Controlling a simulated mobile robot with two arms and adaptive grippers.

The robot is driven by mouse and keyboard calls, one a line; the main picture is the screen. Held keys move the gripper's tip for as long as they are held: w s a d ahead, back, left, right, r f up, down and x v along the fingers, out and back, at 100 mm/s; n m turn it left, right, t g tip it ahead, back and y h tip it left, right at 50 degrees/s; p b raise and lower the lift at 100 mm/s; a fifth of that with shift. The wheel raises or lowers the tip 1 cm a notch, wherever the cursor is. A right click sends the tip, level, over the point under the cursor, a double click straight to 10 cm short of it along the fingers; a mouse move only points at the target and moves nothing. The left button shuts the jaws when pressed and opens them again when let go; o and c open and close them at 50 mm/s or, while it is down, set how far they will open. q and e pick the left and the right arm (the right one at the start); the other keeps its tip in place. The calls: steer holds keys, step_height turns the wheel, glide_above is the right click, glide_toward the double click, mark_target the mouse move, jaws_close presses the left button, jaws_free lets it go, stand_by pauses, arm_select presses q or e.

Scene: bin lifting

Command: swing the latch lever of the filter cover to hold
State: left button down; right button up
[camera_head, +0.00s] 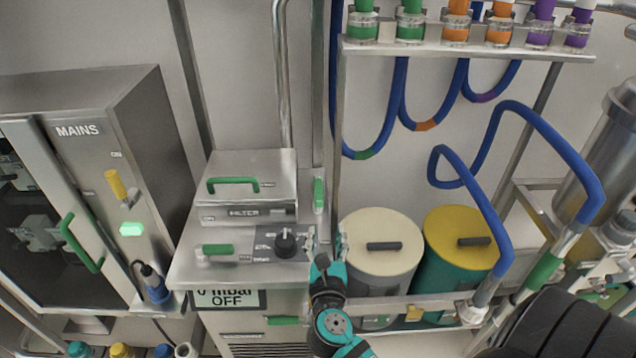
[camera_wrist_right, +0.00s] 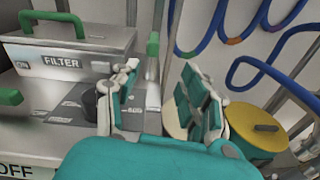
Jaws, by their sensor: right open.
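The filter cover (camera_head: 240,185) is a grey metal box lid with a green handle on top and a FILTER label on its front; it sits down flat. It also shows in the wrist view (camera_wrist_right: 75,50). A green upright lever (camera_head: 319,193) stands just right of the cover, also in the wrist view (camera_wrist_right: 152,45). A second green grip (camera_head: 217,250) lies flat on the bench front; I cannot tell which is the latch. My right gripper (camera_head: 325,240) is open and empty, in front of the upright lever and right of the knob. It also shows in the wrist view (camera_wrist_right: 158,85).
A black rotary knob (camera_head: 286,243) is on the bench panel close to my right gripper. A cream-lidded bin (camera_head: 380,275) and a yellow-lidded bin (camera_head: 465,225) stand at the right. A MAINS cabinet (camera_head: 125,180) stands at the left. Blue hoses hang behind.

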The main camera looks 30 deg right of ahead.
steer(key=n, duration=0.2)
steer(key=p, duration=0.2)
glide_toward(318, 177)
steer(key=shift+t, duration=0.3)
steer(key=x, duration=0.7)
steer(key=shift+w+d+f, duration=0.2)
steer(key=shift+f, duration=0.1)
steer(key=shift+c, duration=0.4)
jaws_close()
